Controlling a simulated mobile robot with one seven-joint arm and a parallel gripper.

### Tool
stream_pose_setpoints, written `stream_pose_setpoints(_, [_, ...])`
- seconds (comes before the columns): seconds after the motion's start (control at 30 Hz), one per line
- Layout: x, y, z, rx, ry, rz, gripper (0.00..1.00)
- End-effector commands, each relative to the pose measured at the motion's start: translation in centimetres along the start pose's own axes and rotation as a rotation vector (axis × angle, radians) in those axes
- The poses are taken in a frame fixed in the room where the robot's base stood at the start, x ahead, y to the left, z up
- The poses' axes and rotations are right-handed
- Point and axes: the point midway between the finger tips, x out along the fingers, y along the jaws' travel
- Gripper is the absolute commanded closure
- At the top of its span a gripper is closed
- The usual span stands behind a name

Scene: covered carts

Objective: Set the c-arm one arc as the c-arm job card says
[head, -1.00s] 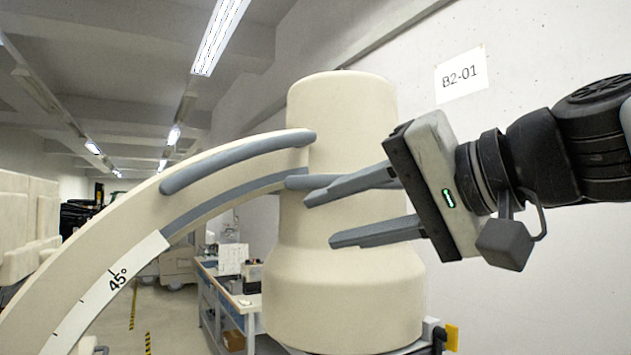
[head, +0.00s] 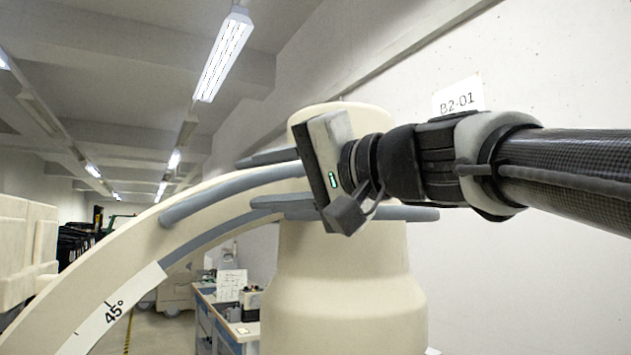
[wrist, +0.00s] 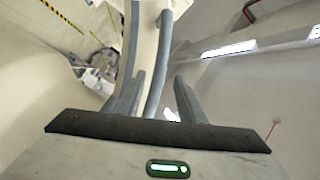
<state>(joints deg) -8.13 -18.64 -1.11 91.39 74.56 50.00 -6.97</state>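The c-arm one arc (head: 75,285) is a cream curved beam rising from lower left to a thick cream column (head: 345,300). A white scale strip with a "45°" mark (head: 114,312) lies on its lower part. A grey curved handle rail (head: 205,200) runs along its upper part. My gripper (head: 244,183) is at the rail's right end, in front of the column, with one finger above the rail and one below. The wrist view shows the rail (wrist: 157,80) passing between the two open fingers, with gaps. A grey bar (head: 410,213) crosses the column. I cannot identify the job card.
A workbench (head: 240,328) with a paper sheet (head: 231,286) on it stands behind the arc, its text too small to read. A wall sign "B2-01" (head: 457,97) is behind my arm. Cream covered shapes (head: 25,235) stand at the left.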

Motion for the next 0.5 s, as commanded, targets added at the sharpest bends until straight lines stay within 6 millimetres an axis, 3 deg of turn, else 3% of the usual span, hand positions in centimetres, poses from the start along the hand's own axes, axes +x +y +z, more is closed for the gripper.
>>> stream_pose_setpoints(0.2, [3.7, -0.1, -0.1, -0.001, -0.001, 0.001, 0.64])
stream_pose_setpoints(0.5, [5.6, 0.0, 0.0, -0.001, 0.001, 0.001, 0.64])
